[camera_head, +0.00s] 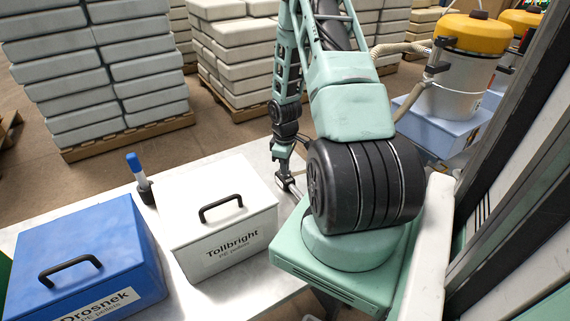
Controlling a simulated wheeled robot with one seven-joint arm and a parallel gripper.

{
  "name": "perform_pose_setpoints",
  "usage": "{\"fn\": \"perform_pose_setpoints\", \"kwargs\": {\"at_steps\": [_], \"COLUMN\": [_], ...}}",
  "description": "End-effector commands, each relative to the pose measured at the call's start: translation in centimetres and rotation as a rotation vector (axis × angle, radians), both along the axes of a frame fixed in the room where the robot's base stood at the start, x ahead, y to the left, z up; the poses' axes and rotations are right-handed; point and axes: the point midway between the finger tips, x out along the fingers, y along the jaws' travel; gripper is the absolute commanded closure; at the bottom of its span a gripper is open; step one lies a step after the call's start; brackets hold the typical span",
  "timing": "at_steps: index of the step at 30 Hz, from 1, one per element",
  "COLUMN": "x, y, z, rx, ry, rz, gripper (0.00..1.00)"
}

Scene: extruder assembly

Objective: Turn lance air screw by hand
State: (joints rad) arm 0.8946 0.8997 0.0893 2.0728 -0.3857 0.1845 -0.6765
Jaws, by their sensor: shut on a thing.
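My gripper (286,181) is at the end of my green arm, low over the table's right part, just right of the white box. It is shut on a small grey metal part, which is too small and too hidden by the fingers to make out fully. A thin light rod (297,191) shows just right of the fingertips; I cannot tell whether it is the lance. I cannot pick out the air screw itself.
On the light table (193,285) stand a white Tollbright box (220,222) and a blue Drosnek box (85,255), both with black handles. A blue-topped tool (139,172) stands behind them. Yellow-topped hoppers (459,65) are at the right, stacked bags on pallets (100,75) behind.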

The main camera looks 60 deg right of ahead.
Motion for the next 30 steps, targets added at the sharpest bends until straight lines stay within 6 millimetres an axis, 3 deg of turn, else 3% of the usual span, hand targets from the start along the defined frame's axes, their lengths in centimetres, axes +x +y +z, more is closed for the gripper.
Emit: {"fn": "perform_pose_setpoints", "kwargs": {"at_steps": [1,3,4,14,23,30], "x": [0.0,0.0,0.0,0.0,0.0,0.0], "y": [0.0,0.0,0.0,-0.1,0.0,0.0], "z": [0.0,0.0,0.0,0.2,2.1,2.0], "rx": [0.0,0.0,0.0,-0.001,-0.001,-0.001], "ry": [0.0,0.001,0.001,0.0,0.0,0.001], "rz": [-0.001,-0.003,-0.003,-0.006,-0.006,-0.007], "gripper": [1.0,0.78,0.72,0.72,0.72,0.72]}}
